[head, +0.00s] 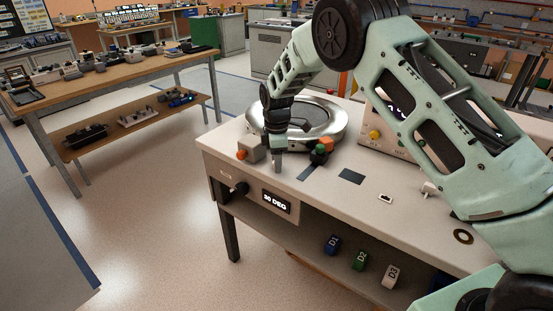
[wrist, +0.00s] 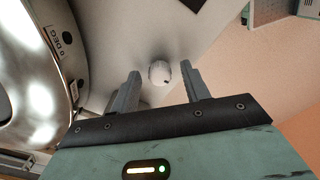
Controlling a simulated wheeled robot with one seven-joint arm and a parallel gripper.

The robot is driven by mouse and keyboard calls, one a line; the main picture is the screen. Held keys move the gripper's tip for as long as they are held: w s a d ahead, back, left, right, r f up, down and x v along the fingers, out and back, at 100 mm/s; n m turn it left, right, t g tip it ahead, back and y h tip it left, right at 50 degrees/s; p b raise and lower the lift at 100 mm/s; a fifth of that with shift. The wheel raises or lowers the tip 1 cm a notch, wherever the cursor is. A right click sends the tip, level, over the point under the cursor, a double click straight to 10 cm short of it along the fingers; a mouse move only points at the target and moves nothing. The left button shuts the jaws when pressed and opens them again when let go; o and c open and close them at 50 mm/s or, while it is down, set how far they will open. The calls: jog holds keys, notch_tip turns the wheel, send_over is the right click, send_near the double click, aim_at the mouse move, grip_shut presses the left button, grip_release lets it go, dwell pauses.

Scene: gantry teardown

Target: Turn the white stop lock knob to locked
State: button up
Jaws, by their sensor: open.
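A small round white knob (wrist: 158,73) with a dark mark on its side shows in the wrist view on the pale bench surface. My gripper (wrist: 160,82) is open, with one finger on each side of the knob and a visible gap to each. In the head view my gripper (head: 277,163) points down at the front left of the bench top. The knob cannot be made out there, and my gripper may hide it. No lock marking is readable.
A silver ring fixture (head: 335,133) stands behind my gripper. A grey box with an orange button (head: 249,149) is to its left, a dark green and black part (head: 319,154) to its right. The bench front carries a black knob (head: 240,188) and a "30 DEG" display (head: 276,201).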

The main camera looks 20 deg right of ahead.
jog(key=shift+f, duration=0.1)
jog(key=c, duration=1)
jog(key=shift+m, duration=0.3)
jog(key=m+p, duration=0.1)
jog(key=m, duration=0.2)
jog(key=shift+m, duration=0.3)
jog(key=m, duration=0.4)
jog(key=shift+p, duration=0.3)
jog(key=m, duration=0.5)
jog(key=m+p, duration=0.1)
jog(key=m, duration=0.3)
jog(key=shift+m, duration=0.3)
